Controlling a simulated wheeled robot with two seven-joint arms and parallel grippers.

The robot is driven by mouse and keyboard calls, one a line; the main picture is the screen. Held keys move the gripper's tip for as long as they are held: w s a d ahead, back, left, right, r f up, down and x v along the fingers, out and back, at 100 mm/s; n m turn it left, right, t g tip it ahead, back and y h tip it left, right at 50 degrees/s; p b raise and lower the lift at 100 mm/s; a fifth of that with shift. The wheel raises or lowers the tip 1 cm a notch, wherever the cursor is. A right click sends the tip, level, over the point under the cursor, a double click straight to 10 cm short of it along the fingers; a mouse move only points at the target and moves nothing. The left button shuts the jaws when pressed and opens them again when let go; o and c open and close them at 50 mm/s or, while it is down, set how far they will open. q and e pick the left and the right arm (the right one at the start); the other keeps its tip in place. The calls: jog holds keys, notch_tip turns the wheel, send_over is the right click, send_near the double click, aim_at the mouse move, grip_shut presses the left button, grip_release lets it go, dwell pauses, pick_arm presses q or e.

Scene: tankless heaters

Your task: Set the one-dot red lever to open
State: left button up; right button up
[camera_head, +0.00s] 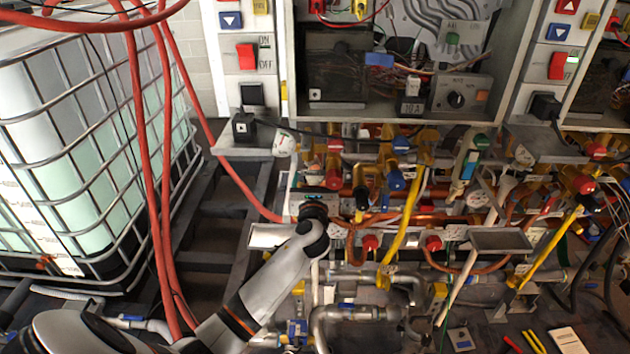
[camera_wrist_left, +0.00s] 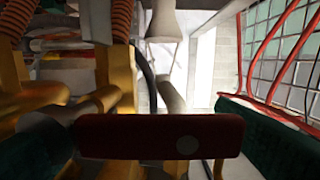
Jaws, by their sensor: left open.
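A dark red lever (camera_wrist_left: 130,137) with a single pale dot lies across the lower middle of the left wrist view. My left gripper (camera_wrist_left: 158,141) is open, with its dark green fingers at the left and right sides of the lever. The lever's bar spans most of the gap, and I cannot tell whether either finger touches it. In the head view my left gripper (camera_head: 317,194) is at the pipework under the left cabinet, its fingers mostly hidden by my wrist. I cannot pick out the one-dot lever there. My right gripper is not in view.
Yellow pipes (camera_wrist_left: 118,80) stand close beside the lever. Several red-capped valves (camera_head: 371,243) and a yellow bar (camera_head: 405,228) crowd the area right of my gripper. Red hoses (camera_head: 147,130) hang in front of a caged tank (camera_head: 70,150) at left.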

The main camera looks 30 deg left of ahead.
pick_arm(q)
jog(key=c, duration=1.4)
jog(key=shift+f+n, duration=0.15)
jog(key=shift+n, duration=0.15)
jog(key=shift+w+d+f+n+b, duration=0.4)
jog(key=shift+f+n+b, duration=0.4)
jog(key=shift+n+b, duration=1.5)
jog(key=shift+w+d+f+n+b, duration=0.15)
jog(key=shift+d+f+n+b, duration=0.65)
jog(key=shift+n, duration=2.55)
jog(key=shift+w+d+f+n+b, duration=0.25)
jog(key=shift+f+n+b, duration=0.6)
jog(key=shift+n+b, duration=1.7)
jog(key=shift+n+p, duration=0.3)
jog(key=shift+n, duration=0.1)
